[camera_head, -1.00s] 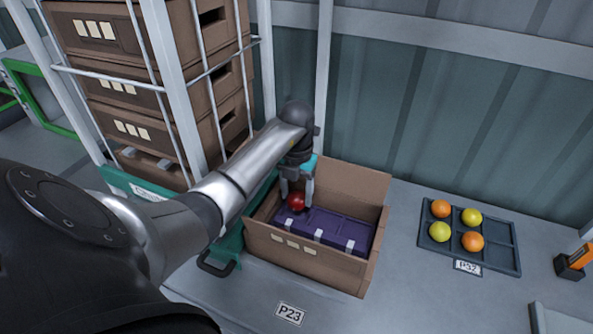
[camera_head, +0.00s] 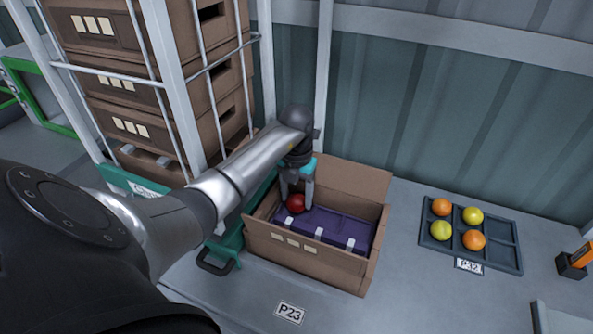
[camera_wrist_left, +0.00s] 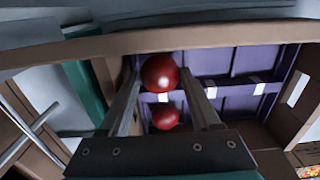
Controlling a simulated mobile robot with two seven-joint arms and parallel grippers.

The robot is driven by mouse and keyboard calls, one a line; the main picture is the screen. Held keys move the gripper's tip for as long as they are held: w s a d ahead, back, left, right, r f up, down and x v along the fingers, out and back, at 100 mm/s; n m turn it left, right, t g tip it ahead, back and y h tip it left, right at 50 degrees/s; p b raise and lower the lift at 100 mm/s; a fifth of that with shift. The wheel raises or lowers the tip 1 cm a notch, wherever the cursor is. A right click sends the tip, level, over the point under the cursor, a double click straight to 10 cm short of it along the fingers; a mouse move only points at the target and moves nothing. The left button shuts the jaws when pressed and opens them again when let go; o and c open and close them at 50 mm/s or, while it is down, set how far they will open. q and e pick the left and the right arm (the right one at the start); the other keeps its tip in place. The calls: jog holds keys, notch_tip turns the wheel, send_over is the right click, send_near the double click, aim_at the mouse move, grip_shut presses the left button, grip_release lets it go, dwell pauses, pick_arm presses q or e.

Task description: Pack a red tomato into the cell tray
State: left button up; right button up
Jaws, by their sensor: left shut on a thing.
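My left gripper (camera_head: 297,188) points down into a cardboard box and is shut on a red tomato (camera_head: 295,203). In the left wrist view this tomato (camera_wrist_left: 160,73) sits between the fingertips. A second, smaller-looking red tomato (camera_wrist_left: 166,117) shows beyond, between the fingers; what it rests on is hard to tell. A dark cell tray (camera_head: 511,231) lies on the bench at the right, with two orange and two yellow tomatoes in it and two empty cells in its right column. My right gripper is not in view.
The cardboard box (camera_head: 310,264) has a raised back flap and holds a purple divided insert (camera_head: 335,226) with white clips. A caged stack of brown crates (camera_head: 120,92) stands at the left. The bench between box and tray is clear. An orange-and-black item (camera_head: 572,266) stands at far right.

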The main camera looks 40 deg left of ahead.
pick_arm(q)
jog(key=o, duration=1)
jog(key=shift+c, duration=0.2)
jog(key=c, duration=0.3)
jog(key=shift+r, duration=0.1)
notch_tip(320, 180, up, 6)
jog(key=p, duration=0.5)
jog(key=shift+d+p, duration=0.1)
jog(key=shift+p, duration=0.3)
